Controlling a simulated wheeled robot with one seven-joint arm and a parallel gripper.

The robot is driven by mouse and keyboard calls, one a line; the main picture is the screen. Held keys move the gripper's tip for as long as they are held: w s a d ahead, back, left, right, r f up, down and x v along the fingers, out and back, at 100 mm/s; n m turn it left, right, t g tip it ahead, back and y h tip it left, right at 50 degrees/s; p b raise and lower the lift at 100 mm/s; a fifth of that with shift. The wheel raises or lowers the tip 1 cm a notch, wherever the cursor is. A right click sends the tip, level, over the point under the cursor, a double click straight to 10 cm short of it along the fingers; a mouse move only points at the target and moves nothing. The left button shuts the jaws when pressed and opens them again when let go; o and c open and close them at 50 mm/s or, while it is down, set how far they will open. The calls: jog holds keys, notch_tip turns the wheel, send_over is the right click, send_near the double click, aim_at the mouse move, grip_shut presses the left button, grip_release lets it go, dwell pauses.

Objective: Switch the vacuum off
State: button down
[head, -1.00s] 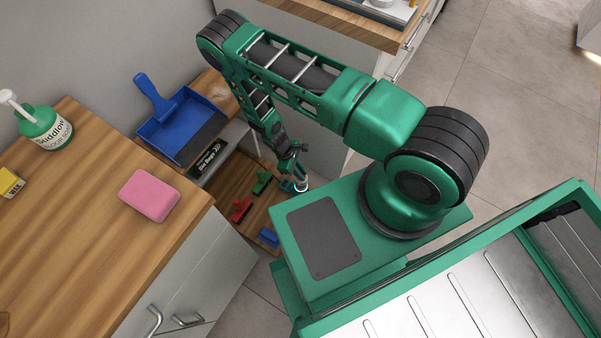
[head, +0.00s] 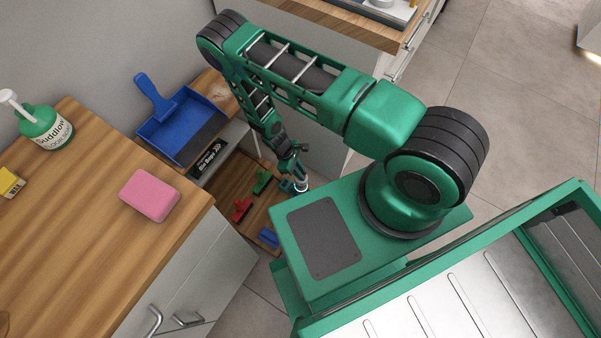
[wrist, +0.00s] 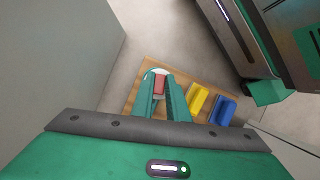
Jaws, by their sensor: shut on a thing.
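My gripper (wrist: 164,92) reaches down over a low wooden board. In the wrist view its two green fingers close on a small reddish piece (wrist: 159,83) with a pale round rim around it. In the head view my gripper (head: 301,186) is at the board's right edge, by a small pale ring; the held piece is hidden there. I cannot tell how the piece is turned, and no vacuum label is readable.
Red (head: 242,209), green (head: 262,181) and blue (head: 268,236) pieces stand on the board. The wrist view shows a yellow block (wrist: 198,100) close beside my fingers. A blue dustpan (head: 180,130) and a pink sponge (head: 150,195) lie left.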

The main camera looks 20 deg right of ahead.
jog(key=c, duration=1.7)
grip_release()
jog(key=v, duration=1.1)
jog(key=shift+f, duration=0.1)
